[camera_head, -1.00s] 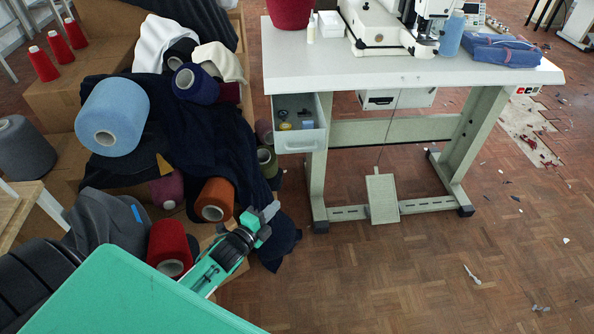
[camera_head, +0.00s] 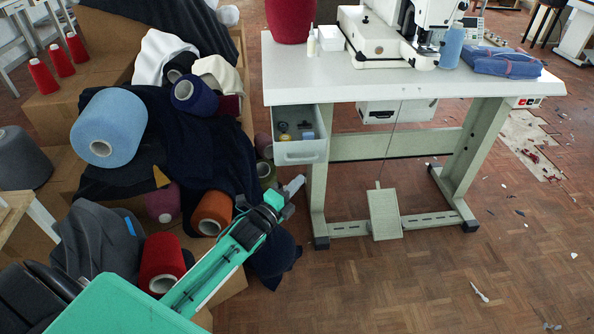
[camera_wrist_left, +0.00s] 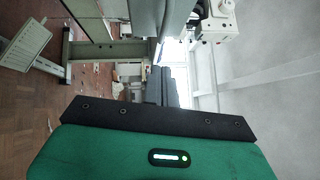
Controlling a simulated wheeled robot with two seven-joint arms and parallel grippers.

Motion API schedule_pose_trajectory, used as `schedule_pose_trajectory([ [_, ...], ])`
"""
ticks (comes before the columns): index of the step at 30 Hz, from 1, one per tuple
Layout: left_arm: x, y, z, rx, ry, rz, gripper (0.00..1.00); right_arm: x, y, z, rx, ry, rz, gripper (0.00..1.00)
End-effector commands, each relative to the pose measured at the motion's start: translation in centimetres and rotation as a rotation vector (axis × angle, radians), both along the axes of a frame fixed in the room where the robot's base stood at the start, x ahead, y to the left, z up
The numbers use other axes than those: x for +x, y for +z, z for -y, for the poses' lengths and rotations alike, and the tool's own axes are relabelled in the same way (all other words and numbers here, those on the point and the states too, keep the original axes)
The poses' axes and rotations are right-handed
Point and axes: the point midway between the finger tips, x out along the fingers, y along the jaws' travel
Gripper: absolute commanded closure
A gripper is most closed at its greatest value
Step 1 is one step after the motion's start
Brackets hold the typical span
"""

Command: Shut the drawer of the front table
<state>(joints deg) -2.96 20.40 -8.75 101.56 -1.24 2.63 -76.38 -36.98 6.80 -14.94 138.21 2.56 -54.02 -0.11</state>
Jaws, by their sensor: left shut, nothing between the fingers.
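The front table (camera_head: 400,88) has a white top and pale green-grey legs. Its grey drawer (camera_head: 300,153) stands pulled out under the left end of the top, with a handle on its front and a few small items inside. My left gripper (camera_head: 293,187) is below and in front of the drawer, apart from it in the head view. Its fingers are shut and empty. In the left wrist view the closed fingers (camera_wrist_left: 161,86) point up the picture. A grey panel at the top there may be the drawer, but I cannot tell. My right gripper is not in view.
Yarn cones, including an orange one (camera_head: 212,212) and a red one (camera_head: 161,262), and dark cloth on cardboard boxes crowd the left, close to my left arm. A sewing machine (camera_head: 385,35) stands on the table. A pedal (camera_head: 385,213) is below.

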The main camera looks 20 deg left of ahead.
Motion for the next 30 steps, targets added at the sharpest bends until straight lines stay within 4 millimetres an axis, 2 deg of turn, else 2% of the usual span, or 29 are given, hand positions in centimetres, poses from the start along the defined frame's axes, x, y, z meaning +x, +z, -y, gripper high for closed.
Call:
schedule_pose_trajectory([
  [3, 1.9, 0.2, 0.0, 0.002, 0.001, 0.001, 1.0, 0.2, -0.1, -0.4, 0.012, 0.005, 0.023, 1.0],
  [9, 3.9, 0.6, -1.4, 0.001, 0.0, -0.001, 1.0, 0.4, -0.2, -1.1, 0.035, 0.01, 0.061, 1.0],
  [30, 5.3, 0.8, -2.3, 0.0, 0.001, -0.001, 1.0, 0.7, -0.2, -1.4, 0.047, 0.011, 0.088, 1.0],
])
